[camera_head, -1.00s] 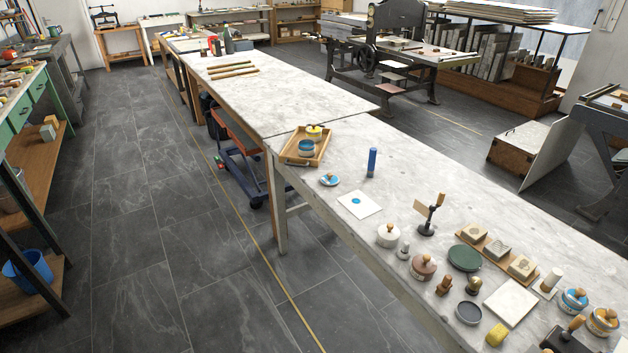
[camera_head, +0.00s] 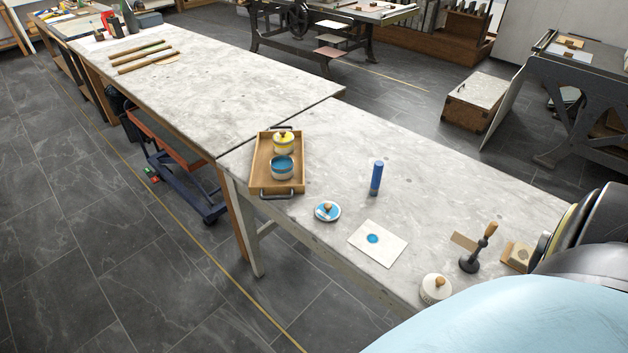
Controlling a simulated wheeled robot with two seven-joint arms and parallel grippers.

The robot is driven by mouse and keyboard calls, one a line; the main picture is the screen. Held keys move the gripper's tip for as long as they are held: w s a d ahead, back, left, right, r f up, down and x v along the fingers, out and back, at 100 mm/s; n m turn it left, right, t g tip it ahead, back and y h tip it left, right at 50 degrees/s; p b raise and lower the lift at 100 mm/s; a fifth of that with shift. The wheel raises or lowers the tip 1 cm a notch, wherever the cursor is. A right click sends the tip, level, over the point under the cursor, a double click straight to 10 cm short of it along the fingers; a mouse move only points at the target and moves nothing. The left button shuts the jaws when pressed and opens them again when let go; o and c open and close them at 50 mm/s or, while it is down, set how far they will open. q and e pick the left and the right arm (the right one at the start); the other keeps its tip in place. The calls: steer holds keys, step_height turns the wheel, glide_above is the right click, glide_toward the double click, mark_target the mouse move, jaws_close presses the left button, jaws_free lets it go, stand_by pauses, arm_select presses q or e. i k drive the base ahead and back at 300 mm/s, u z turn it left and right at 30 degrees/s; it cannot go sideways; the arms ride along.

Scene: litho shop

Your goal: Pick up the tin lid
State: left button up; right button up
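The tin lid, as far as I can tell, is a small round blue-and-white lid (camera_head: 327,212) with a tan wooden knob. It lies on the near edge side of the pale stone-topped table (camera_head: 345,150). A wooden tray (camera_head: 262,180) stands beyond it to the left. In the tray are an open tin with blue inside (camera_head: 283,168) and a tin with a yellow lid (camera_head: 284,142). Neither gripper shows. A large pale blue and grey shape, probably part of my arm, fills the lower right and hides that end of the table.
A white card with a blue dot (camera_head: 377,243) lies right of the lid. A blue tube (camera_head: 376,178) stands behind it. A white knobbed pot (camera_head: 435,288) and a dark stand with a wooden handle (camera_head: 478,249) are farther right. A wooden crate (camera_head: 473,100) is on the floor behind.

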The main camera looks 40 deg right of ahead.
mark_target(324, 211)
steer(key=z, duration=0.8)
steer(key=i, duration=0.9)
steer(key=z, duration=0.85)
